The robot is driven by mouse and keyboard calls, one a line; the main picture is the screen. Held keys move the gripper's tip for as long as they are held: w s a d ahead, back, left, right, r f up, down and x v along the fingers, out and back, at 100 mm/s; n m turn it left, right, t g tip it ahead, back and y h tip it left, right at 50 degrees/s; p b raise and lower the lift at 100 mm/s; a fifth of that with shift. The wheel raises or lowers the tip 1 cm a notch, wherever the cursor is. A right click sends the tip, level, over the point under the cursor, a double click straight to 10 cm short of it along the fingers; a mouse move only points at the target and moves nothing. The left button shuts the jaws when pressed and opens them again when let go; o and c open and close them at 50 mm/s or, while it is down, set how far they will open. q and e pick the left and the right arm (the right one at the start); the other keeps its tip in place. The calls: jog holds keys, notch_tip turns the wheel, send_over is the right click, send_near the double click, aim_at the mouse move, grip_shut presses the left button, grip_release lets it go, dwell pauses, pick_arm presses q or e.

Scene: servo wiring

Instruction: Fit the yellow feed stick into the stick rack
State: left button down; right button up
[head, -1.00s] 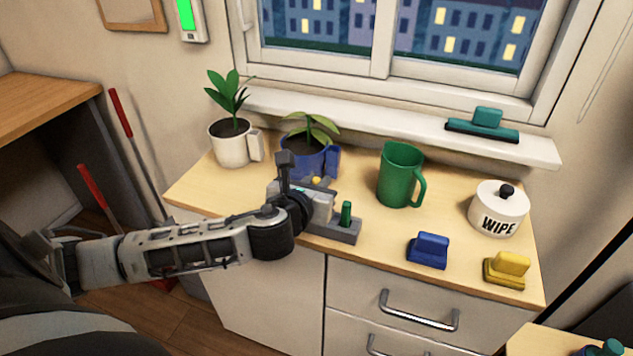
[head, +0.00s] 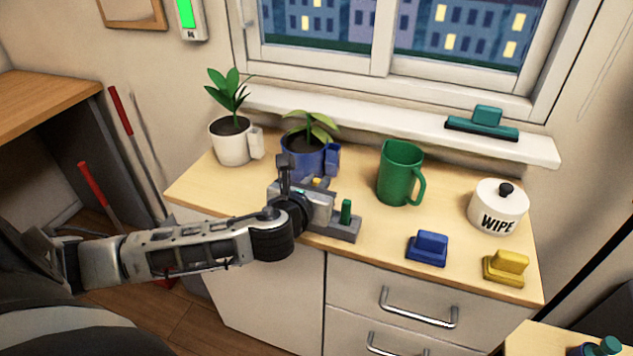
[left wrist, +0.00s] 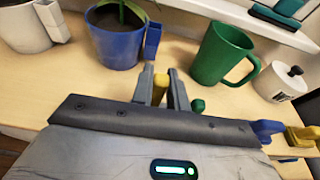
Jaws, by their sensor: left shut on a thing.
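The yellow feed stick (left wrist: 160,88) stands between the two fingers of my left gripper (left wrist: 161,90), which is shut on it. In the head view only the stick's yellow top (head: 317,182) shows past the gripper (head: 314,190). The grey stick rack (head: 340,231) lies near the counter's front edge, below and right of the gripper. A green stick (head: 346,212) stands upright in its right part; its top also shows in the left wrist view (left wrist: 198,105). The gripper hides the rack's left part and the yellow stick's lower end, so I cannot tell whether it is in a hole. My right gripper is out of view.
Behind the gripper stands a blue plant pot (head: 303,162) with a side holder; a white pot (head: 232,147) is further left. A green jug (head: 400,175), a blue block (head: 428,250), a yellow block (head: 506,267) and a WIPE jar (head: 497,210) stand right. Counter between them is clear.

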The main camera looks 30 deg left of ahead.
pick_arm(q)
jog(key=shift+f+b, duration=0.9)
jog(key=shift+f, duration=0.8)
jog(key=c, duration=1.3)
grip_release()
jog(key=shift+s, duration=0.1)
jog(key=v, duration=1.5)
jog(key=shift+s+d, duration=0.2)
jog(key=shift+s, duration=0.15)
jog(key=shift+r, duration=0.15)
